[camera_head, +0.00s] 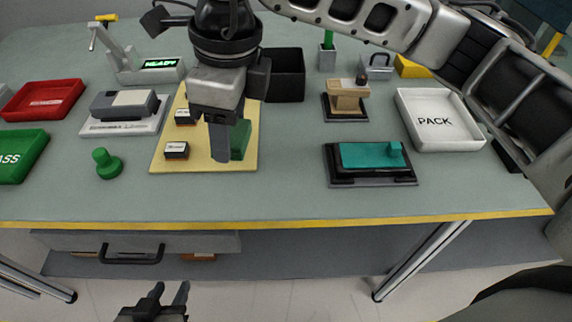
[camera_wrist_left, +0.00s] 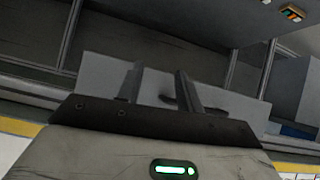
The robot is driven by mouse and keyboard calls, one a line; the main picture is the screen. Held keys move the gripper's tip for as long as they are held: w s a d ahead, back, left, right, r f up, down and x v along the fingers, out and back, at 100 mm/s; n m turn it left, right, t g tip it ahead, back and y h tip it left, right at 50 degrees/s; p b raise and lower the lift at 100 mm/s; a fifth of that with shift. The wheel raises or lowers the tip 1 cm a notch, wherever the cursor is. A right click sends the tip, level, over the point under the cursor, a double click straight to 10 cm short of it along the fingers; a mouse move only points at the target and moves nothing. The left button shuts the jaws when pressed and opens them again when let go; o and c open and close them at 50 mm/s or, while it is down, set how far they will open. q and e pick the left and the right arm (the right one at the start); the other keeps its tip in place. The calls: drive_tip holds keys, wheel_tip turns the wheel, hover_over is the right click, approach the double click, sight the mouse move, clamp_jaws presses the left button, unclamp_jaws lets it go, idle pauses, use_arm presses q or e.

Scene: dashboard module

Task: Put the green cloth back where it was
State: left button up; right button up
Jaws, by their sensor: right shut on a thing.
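A dark green piece, which looks like the green cloth (camera_head: 241,140), shows at the right side of my right gripper's fingers, over the yellow mat (camera_head: 208,166). My right gripper (camera_head: 220,155) points down over the mat and is shut on this green piece, which its fingers partly hide. I cannot tell whether the piece touches the mat. My left gripper (camera_head: 168,292) is low in front of the table, below its front edge, with its fingers apart and nothing between them. Its fingers also show in the left wrist view (camera_wrist_left: 160,85).
On the mat lie small dark blocks with white labels (camera_head: 177,151). A green knob (camera_head: 107,164), a grey device (camera_head: 124,107), red tray (camera_head: 43,99), black bin (camera_head: 285,75), teal-topped fixture (camera_head: 368,156) and white PACK tray (camera_head: 437,121) stand around. A drawer handle (camera_head: 132,257) is below.

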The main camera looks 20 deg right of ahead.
drive_tip(key=s+a+r+m, duration=0.1)
drive_tip(key=s+a+m, duration=0.15)
drive_tip(key=m, duration=0.35)
drive_tip(key=m+p, duration=0.1)
drive_tip(key=p, duration=0.1)
hover_over(285, 162)
drive_tip(key=a, duration=0.1)
drive_tip(key=shift+t+h, duration=0.3)
drive_tip(key=f, duration=0.5)
drive_tip(key=s+f, duration=0.1)
drive_tip(key=f, duration=0.1)
drive_tip(key=shift+f, duration=0.25)
drive_tip(key=shift+w+d+f, duration=0.3)
drive_tip(key=shift+d+f, duration=0.15)
drive_tip(key=shift+f, duration=0.25)
drive_tip(key=f, duration=0.3)
drive_tip(key=shift+d+f, duration=0.2)
use_arm(q)
drive_tip(key=shift+a+r, duration=0.15)
drive_tip(key=shift+r, duration=0.05)
